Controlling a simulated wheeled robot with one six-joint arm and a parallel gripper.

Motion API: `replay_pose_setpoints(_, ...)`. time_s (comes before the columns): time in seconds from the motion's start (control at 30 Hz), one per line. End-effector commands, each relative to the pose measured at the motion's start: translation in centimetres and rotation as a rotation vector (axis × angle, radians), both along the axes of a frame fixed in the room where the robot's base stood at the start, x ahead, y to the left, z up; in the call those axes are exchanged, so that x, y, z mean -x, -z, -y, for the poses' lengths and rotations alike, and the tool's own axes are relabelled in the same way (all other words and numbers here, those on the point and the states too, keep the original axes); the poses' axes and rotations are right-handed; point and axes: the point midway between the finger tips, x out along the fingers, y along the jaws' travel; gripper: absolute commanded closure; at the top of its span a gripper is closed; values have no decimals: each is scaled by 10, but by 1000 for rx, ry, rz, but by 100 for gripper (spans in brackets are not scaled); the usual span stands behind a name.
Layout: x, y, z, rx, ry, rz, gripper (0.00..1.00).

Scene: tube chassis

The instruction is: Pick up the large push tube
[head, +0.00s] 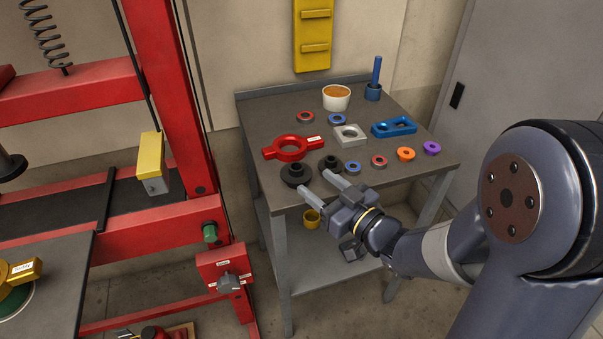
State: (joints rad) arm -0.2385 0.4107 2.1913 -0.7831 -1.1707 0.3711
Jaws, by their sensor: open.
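Two black flanged tubes stand upright near the front left of the grey table. The larger one, which looks like the large push tube (296,173), is at the left, and a smaller black tube (331,162) is just right of and behind it. My gripper (316,184) is open and empty at the table's front edge. The base of the large tube is partly close behind the fingertip.
The grey table (386,111) also holds a red two-handled ring (289,148), a silver block (350,135), a blue block (394,127), several coloured rings, a white bowl (336,98) and a blue rod tool (374,83). A red press frame (170,90) stands left.

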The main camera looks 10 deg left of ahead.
Motion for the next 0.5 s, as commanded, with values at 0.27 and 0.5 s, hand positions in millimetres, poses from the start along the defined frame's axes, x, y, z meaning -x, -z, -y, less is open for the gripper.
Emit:
replay_pose_setpoints(0.27,-17,0,-24,1,1,-1,46)
replay_pose_setpoints(0.5,-37,-2,-52,0,0,0,46)
